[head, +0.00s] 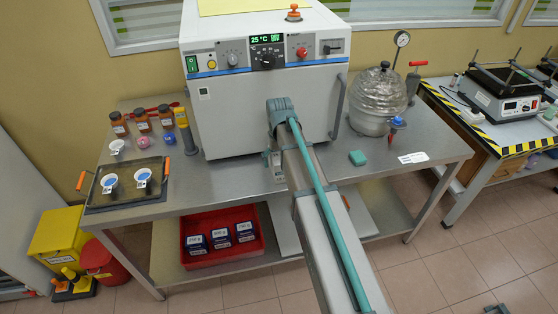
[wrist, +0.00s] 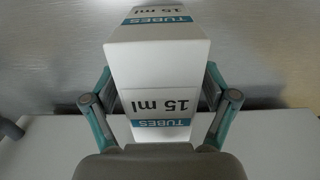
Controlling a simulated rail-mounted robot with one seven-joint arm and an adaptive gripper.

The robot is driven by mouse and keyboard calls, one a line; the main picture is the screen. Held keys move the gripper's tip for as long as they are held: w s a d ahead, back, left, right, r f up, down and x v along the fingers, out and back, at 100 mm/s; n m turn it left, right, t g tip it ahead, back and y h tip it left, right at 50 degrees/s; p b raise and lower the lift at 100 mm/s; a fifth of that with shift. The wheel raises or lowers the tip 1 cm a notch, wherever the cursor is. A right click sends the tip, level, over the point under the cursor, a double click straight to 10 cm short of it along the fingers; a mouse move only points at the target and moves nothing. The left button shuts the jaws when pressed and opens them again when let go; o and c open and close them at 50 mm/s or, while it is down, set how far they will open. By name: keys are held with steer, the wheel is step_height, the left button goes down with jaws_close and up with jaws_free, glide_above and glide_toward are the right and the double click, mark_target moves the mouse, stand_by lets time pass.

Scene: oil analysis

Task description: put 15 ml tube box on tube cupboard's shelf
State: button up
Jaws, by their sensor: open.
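The 15 ml tube box (wrist: 158,72) is white with blue "TUBES" bands and shows upside down in the wrist view. It stands between the two fingers of my gripper (wrist: 158,78), one finger on each side. The jaws are open; whether either finger touches the box is hard to tell. In the head view my gripper (head: 274,160) is low over the steel table (head: 230,180), in front of the oven, mostly hidden by my arm. A small pale part of a box (head: 278,173) shows beside it. I cannot make out the tube cupboard in either view.
The oven (head: 265,110) stands close behind my gripper. A tray with cups (head: 125,199) and brown bottles (head: 142,120) are to the left. A red crate (head: 187,222) sits on the lower shelf.

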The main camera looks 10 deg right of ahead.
step_height(320, 180, up, 11)
steer(key=shift+f+b, duration=0.1)
steer(key=shift+b, duration=0.9)
steer(key=shift+o, duration=0.4)
steer(key=shift+r, duration=0.8)
